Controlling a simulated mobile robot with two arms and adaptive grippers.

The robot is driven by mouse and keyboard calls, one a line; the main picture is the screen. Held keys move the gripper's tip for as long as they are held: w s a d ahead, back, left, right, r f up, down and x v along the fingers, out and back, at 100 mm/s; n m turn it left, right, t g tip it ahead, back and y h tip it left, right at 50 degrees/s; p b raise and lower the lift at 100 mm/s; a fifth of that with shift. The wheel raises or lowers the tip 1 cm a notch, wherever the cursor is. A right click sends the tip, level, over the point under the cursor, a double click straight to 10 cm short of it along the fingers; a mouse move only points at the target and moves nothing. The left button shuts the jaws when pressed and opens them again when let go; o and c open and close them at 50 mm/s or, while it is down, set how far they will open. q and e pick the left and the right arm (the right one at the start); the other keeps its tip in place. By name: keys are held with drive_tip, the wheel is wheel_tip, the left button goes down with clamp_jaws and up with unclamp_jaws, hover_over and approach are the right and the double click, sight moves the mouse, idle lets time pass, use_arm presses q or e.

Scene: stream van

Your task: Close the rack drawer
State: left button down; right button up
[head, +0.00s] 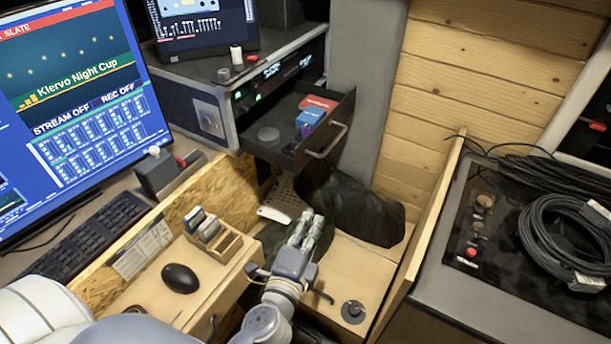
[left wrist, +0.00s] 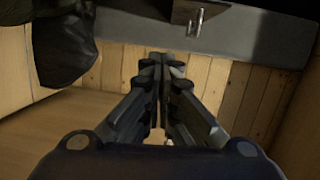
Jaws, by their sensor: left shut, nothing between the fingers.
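The rack drawer (head: 282,137) is pulled out of the black equipment rack (head: 226,107) in the head view. It has a metal bar handle (head: 326,142) on its front. Inside lie a red box and a blue box (head: 311,117) and a round grey item (head: 268,136). My left gripper (head: 308,222) is shut and empty, below and in front of the drawer, apart from it. In the left wrist view the closed fingers (left wrist: 165,62) point toward a wood-plank wall. My right gripper is not in view.
A dark bag (head: 350,203) lies below the drawer. A wooden partition (head: 430,220) and a black case with coiled cables (head: 570,235) stand at right.

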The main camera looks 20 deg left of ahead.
sight(254, 147)
use_arm(q)
drive_tip(key=w+a+r+p, duration=0.2)
drive_tip(key=w, duration=0.3)
drive_tip(key=w+a+r+t+p, duration=0.1)
drive_tip(key=w+a+p, duration=0.2)
drive_tip(key=w, duration=0.2)
drive_tip(key=shift+w+a+r, duration=0.15)
drive_tip(key=shift+a+r, duration=0.15)
drive_tip(key=shift+r, duration=0.1)
drive_tip(key=a, duration=0.5)
drive_tip(key=w+a+b, duration=0.1)
drive_tip(key=a, duration=0.4)
drive_tip(key=w+a, duration=0.1)
drive_tip(key=a, duration=0.5)
drive_tip(key=shift+w, duration=0.1)
drive_tip(key=shift+d, duration=0.1)
